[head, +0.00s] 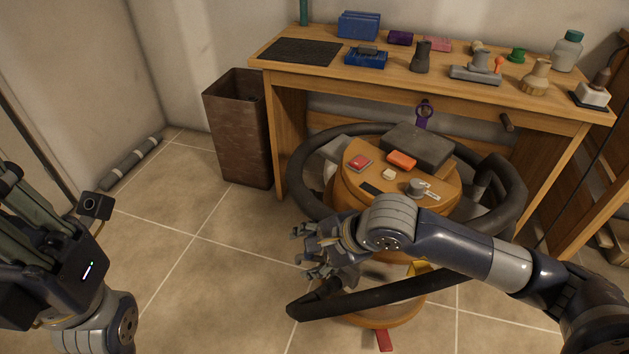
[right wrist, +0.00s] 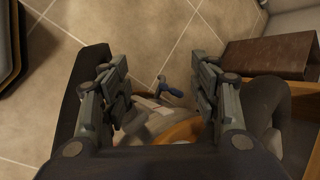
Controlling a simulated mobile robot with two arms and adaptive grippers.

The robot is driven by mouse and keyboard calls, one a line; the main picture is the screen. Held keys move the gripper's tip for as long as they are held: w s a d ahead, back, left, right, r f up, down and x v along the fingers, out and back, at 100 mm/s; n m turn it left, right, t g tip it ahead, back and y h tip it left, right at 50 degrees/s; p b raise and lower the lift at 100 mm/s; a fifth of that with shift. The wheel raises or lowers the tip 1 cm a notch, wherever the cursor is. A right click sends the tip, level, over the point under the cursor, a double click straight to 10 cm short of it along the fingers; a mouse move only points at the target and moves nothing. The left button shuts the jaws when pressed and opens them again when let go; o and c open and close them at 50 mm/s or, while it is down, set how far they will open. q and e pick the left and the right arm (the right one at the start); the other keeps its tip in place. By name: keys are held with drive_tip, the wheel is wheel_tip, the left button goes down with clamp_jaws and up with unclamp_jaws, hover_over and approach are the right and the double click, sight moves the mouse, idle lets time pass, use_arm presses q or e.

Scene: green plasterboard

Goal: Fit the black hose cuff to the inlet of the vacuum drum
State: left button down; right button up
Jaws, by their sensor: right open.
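The vacuum drum (head: 372,188) stands on the floor with an orange-tan lid and body. Its black hose (head: 297,180) loops around it. A dark hose length ends low in front of the drum, and this end (head: 300,309) looks like the cuff. My right gripper (head: 308,252) is open and empty at the drum's front left, above that end. In the right wrist view its fingers (right wrist: 162,78) stand apart over a grey fitting (right wrist: 150,112), perhaps the inlet; the arm hides it in the head view. My left gripper (head: 25,225) is cut off at the left edge, its fingertips unclear.
A wooden workbench (head: 330,81) with several tools and boxes stands behind the drum. A brown bin (head: 238,125) is left of it. A grey tube (head: 130,163) lies along the wall.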

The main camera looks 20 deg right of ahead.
wheel_tip(320, 180, up, 13)
drive_tip(key=w+d+m+h+p, duration=0.1)
drive_tip(key=w+p, duration=0.1)
drive_tip(key=p, duration=0.4)
drive_tip(key=shift+w+d+m+t+p, duration=0.25)
drive_tip(key=shift+d+m+t+p, duration=0.05)
drive_tip(key=shift+m+t, duration=0.1)
drive_tip(key=shift+f, duration=0.15)
